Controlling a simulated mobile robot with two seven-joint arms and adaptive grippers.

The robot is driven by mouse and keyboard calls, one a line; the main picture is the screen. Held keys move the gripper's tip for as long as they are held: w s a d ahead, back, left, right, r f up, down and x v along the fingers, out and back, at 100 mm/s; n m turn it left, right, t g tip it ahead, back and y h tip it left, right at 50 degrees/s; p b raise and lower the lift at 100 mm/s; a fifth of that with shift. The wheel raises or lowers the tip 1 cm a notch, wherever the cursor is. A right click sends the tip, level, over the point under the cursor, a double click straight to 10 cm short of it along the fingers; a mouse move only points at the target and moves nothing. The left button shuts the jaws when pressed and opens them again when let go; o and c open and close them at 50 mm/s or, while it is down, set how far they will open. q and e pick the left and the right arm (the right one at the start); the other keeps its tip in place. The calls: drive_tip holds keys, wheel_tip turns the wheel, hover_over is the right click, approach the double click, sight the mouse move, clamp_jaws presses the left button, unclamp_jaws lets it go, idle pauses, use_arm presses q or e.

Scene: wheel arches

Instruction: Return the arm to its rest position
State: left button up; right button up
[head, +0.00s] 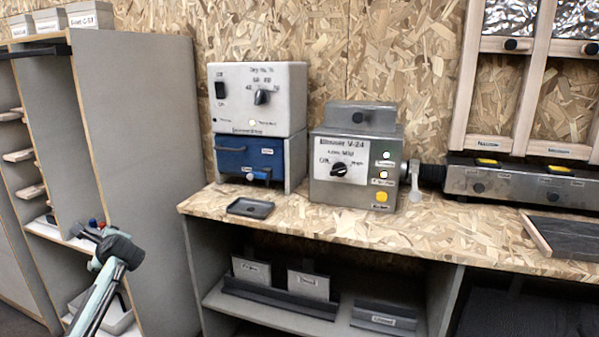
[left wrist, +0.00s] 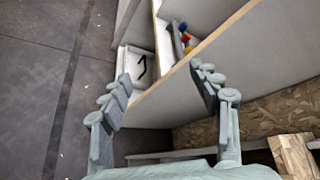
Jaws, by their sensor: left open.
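My left arm (head: 100,298) comes up from the bottom left in the head view, in front of the open grey shelf unit. My left gripper (head: 84,232) is at its upper end, small and partly hidden by the wrist. In the left wrist view the left gripper (left wrist: 160,88) has its two fingers wide apart with nothing between them. Beyond the fingers are a shelf edge (left wrist: 195,52) and the dark floor (left wrist: 40,85). I cannot tell the exact gap to the shelf. My right gripper is in neither view.
The grey shelf unit (head: 135,150) stands close by the left arm. Small red and blue items (head: 94,222) show on its shelf. To the right is the workbench (head: 300,215) with a blue-drawer unit (head: 250,155), a grey machine (head: 355,160) and a small black tray (head: 250,208).

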use_arm(q)
drive_tip(key=w+d+f+n+t+h, duration=0.1)
drive_tip(key=w+d+n+t+h, duration=0.4)
drive_tip(key=d+n, duration=0.75)
drive_tip(key=s+f+n+g+h, duration=0.15)
drive_tip(key=s+f, duration=0.25)
drive_tip(key=f, duration=0.4)
drive_tip(key=s+f+n+g+h, duration=0.1)
drive_tip(key=s+f+g, duration=0.25)
drive_tip(key=f, duration=0.45)
drive_tip(key=s+d+f+g, duration=0.1)
drive_tip(key=s+d+f, duration=0.3)
drive_tip(key=s+f, duration=0.95)
drive_tip(key=s+d+f+g, duration=0.1)
drive_tip(key=s+f, duration=0.4)
drive_tip(key=s, duration=0.5)
drive_tip(key=s+d+f+g+h, duration=0.1)
drive_tip(key=s+f, duration=0.4)
drive_tip(key=s, duration=0.5)
drive_tip(key=s+d+f+g, duration=0.3)
drive_tip(key=s+f, duration=0.3)
drive_tip(key=s, duration=0.4)
drive_tip(key=shift+d+m, duration=0.25)
drive_tip(key=shift+m, duration=0.15)
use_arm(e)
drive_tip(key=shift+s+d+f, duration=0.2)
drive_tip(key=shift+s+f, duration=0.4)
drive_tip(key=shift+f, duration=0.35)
